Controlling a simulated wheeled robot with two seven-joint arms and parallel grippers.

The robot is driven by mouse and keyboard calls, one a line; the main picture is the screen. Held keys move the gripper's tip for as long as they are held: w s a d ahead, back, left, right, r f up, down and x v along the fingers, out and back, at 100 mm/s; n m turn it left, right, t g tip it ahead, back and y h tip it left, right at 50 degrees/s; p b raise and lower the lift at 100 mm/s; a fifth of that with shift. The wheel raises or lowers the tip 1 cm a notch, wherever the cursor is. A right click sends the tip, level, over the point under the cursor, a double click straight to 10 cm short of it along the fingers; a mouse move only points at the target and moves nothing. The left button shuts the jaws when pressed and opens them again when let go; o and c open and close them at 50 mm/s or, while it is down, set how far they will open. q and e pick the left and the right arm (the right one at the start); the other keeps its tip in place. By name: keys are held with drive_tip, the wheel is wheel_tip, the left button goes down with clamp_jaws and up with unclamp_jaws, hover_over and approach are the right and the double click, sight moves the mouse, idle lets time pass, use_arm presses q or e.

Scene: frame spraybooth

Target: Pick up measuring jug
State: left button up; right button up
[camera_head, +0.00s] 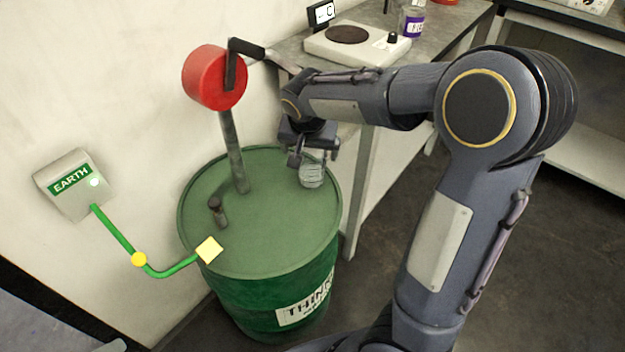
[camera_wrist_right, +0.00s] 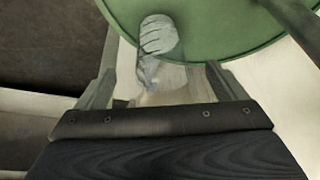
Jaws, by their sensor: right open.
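The measuring jug (camera_head: 312,174) is a small clear vessel with dark markings on its side. It stands on the green drum lid (camera_head: 255,225), near the lid's right edge. My right gripper (camera_head: 314,155) is just above the jug in the head view, with its fingers apart. In the right wrist view the jug (camera_wrist_right: 158,38) lies ahead between the two open fingers (camera_wrist_right: 158,82), with nothing held. Whether a finger touches the jug cannot be told. My left gripper is not in view.
A red-headed pump (camera_head: 214,77) with a grey pipe rises from the drum. A small dark bung (camera_head: 217,211) and a yellow earth clamp (camera_head: 209,249) with green cable are on the lid. A bench (camera_head: 455,35) with a white hotplate (camera_head: 357,44) stands behind my right arm.

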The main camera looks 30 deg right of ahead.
sight(310, 163)
drive_tip(key=b+x, duration=0.2)
drive_tip(key=x, duration=0.7)
drive_tip(key=shift+w+r, duration=0.1)
drive_tip(key=c, duration=1.1)
drive_tip(key=shift+r, duration=0.1)
